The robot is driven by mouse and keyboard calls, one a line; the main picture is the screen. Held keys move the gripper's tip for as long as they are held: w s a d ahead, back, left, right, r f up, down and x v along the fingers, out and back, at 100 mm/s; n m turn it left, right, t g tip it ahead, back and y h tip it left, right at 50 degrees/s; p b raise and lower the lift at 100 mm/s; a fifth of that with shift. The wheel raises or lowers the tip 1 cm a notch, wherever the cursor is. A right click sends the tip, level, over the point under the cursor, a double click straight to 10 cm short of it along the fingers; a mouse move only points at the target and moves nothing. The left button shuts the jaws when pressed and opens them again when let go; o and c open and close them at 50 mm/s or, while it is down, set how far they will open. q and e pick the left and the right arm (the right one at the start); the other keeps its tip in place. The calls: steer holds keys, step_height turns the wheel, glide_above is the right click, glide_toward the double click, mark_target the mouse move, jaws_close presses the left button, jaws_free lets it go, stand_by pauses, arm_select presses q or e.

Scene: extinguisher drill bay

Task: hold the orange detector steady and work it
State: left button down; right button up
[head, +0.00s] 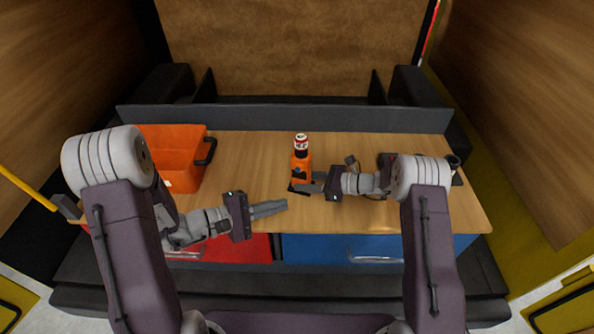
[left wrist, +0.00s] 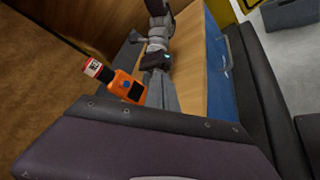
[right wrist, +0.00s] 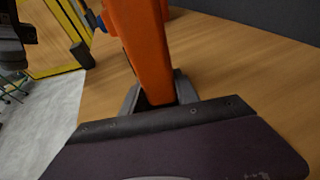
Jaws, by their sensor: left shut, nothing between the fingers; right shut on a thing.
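The orange detector (head: 302,166) stands upright over the wooden worktop, with a black neck and a red-and-white banded top. My right gripper (head: 306,188) is shut on its lower body from the right; the right wrist view shows the orange body (right wrist: 143,45) between the fingers. My left gripper (head: 284,206) is shut and empty, lower and to the left of the detector, apart from it. In the left wrist view the detector (left wrist: 124,88) shows a dark screen and a blue button on its side. Whether its base touches the worktop is hidden.
An orange bin (head: 172,160) with a dark handle stands at the left of the worktop (head: 250,150). Dark items lie at the right, partly behind my right arm. Red (head: 225,250) and blue (head: 330,247) drawer fronts are below. The worktop behind the detector is clear.

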arm_select(q)
steer(key=w+d, duration=0.2)
steer(key=w, duration=0.6)
steer(key=shift+w+d, duration=0.15)
steer(key=shift+d, duration=0.2)
stand_by(1.7)
steer(key=shift+w+d, duration=0.1)
steer(key=shift+w, duration=0.25)
steer(key=shift+w+d, duration=0.1)
steer(key=shift+w, duration=0.35)
stand_by(0.7)
steer(key=shift+s, duration=0.15)
steer(key=shift+s+a, duration=0.25)
steer(key=shift+s, duration=0.45)
steer(key=shift+s, duration=0.1)
steer(key=shift+s+a, duration=0.25)
steer(key=shift+s, duration=0.5)
steer(key=shift+s+a, duration=0.25)
steer(key=shift+s, duration=0.55)
steer(key=shift+s+a, duration=0.25)
steer(key=shift+s, duration=0.5)
